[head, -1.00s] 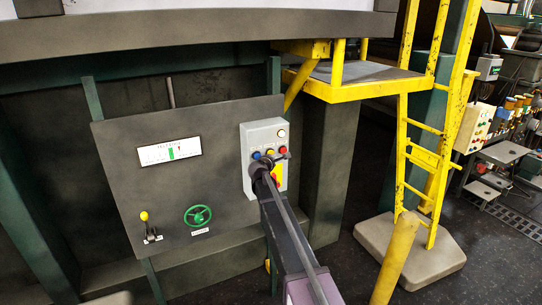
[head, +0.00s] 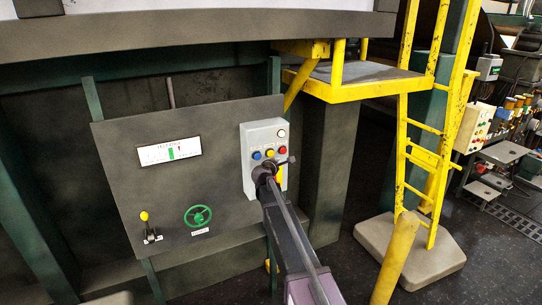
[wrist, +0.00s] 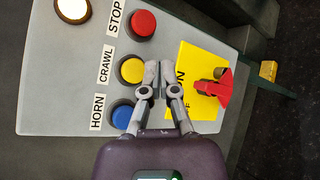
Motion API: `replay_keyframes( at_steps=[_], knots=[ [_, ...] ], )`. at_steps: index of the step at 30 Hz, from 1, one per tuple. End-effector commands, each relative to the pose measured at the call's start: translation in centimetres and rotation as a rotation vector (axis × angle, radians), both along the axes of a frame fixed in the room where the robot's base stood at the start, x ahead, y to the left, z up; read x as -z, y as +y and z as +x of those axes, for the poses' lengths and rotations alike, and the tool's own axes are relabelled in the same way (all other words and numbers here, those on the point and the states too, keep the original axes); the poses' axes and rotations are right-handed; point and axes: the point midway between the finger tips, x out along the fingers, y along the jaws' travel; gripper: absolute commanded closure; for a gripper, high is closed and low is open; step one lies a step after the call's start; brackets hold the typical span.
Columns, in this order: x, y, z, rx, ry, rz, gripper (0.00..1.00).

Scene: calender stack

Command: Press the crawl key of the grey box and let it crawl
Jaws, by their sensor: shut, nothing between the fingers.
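The grey box (head: 250,184) is mounted on the dark panel. It carries a yellow key labelled CRAWL (wrist: 132,70), a red STOP key (wrist: 142,24) and a blue HORN key (wrist: 122,115). The same keys show small in the head view, with the yellow one (head: 270,153) in the middle. My gripper (wrist: 159,73) is shut and empty. In the wrist view its tips lie at the right edge of the yellow key, toward the yellow plate. I cannot tell whether they touch anything. The crawl key does not look covered.
A red rotary switch (wrist: 214,88) on a yellow plate (wrist: 188,62) sits close beside my fingertips. A pale round lamp (wrist: 72,8) is on the box. The panel (head: 120,175) also holds a gauge (head: 168,150), a green handwheel (head: 198,215) and a yellow-knobbed lever (head: 145,217).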

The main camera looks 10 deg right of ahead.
Motion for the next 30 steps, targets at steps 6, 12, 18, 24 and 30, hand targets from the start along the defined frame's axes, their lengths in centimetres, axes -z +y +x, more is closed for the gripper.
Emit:
replay_keyframes(
  at_steps=[6, 12, 18, 24, 30],
  knots=[
    [0.0, -0.5, -1.5, 0.000, 0.000, 0.000, 1.00],
    [0.0, -0.6, -1.9, 0.000, 0.000, 0.000, 1.00],
    [0.0, -0.6, -1.8, 0.000, 0.000, 0.000, 1.00],
    [0.0, -0.6, -1.8, 0.000, 0.000, 0.000, 1.00],
    [0.6, -1.0, -2.7, 0.020, 0.003, 0.034, 1.00]
  ],
)
